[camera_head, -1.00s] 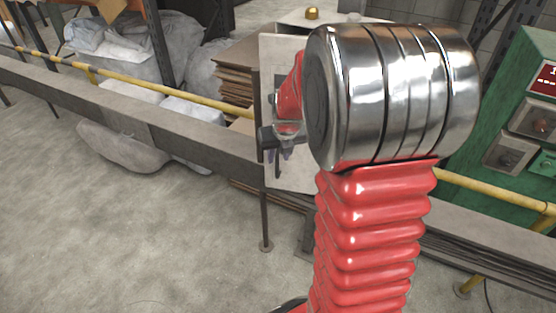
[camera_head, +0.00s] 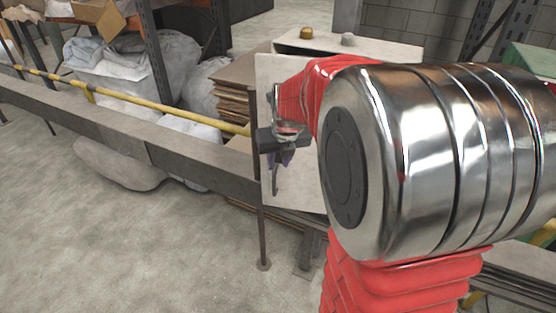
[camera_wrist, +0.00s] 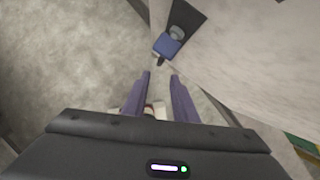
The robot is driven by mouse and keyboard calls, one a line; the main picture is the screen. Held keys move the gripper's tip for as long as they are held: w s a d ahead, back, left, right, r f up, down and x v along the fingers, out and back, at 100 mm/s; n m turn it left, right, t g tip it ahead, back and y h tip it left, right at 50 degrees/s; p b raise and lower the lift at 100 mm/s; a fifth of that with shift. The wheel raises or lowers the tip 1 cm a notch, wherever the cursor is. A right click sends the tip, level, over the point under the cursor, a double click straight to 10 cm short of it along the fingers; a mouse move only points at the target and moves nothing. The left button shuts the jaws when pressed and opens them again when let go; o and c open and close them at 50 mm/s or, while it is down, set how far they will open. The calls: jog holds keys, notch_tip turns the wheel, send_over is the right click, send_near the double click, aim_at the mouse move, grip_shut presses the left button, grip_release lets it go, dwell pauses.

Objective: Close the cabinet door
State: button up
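The cabinet is partly hidden behind my arm; its pale top (camera_head: 385,48) shows at the upper middle of the head view. A pale upright panel, apparently the cabinet door (camera_head: 268,95), stands on its left side. A thin dark handle-like bar (camera_head: 275,182) shows low on this panel. My gripper (camera_head: 284,158) is in front of the panel, and contact cannot be told. In the wrist view, my gripper (camera_wrist: 161,76) has two purple fingers apart with nothing between them. A large pale surface (camera_wrist: 240,60) lies to their right. A dark gap holds a blue object (camera_wrist: 167,45).
A grey rail (camera_head: 110,130) with a yellow pipe (camera_head: 150,107) crosses the left side. Stacked cardboard (camera_head: 232,92) stands behind it. The concrete floor (camera_head: 120,245) at front left is clear.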

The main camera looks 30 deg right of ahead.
jog(key=shift+s+a+r+n, duration=0.2)
jog(key=shift+a+n, duration=0.1)
jog(key=shift+n, duration=0.1)
jog(key=shift+c, duration=1.4)
jog(key=s+a+r+n, duration=0.1)
jog(key=a+n, duration=0.1)
jog(key=n, duration=0.1)
jog(key=s+a+r+n, duration=0.1)
jog(key=a+n, duration=0.1)
jog(key=n, duration=0.1)
jog(key=s+a+r+n, duration=0.1)
jog(key=a+n, duration=0.1)
jog(key=n, duration=0.1)
jog(key=shift+s+a+r, duration=0.1)
jog(key=shift+s+r, duration=0.1)
jog(key=shift+s, duration=0.15)
grip_shut()
jog(key=s+a+r+n, duration=0.1)
jog(key=s+a+n, duration=0.3)
jog(key=n, duration=0.6)
jog(key=s+a+n+t, duration=0.1)
jog(key=s+a+n, duration=0.3)
jog(key=n, duration=0.5)
jog(key=s+a+r+n+y, duration=0.1)
jog(key=s+a+n, duration=0.3)
jog(key=s+n, duration=0.3)
jog(key=shift+s+a+r+n, duration=0.3)
jog(key=shift+s+a+n, duration=0.1)
jog(key=shift+n, duration=1.4)
jog(key=shift+s, duration=0.1)
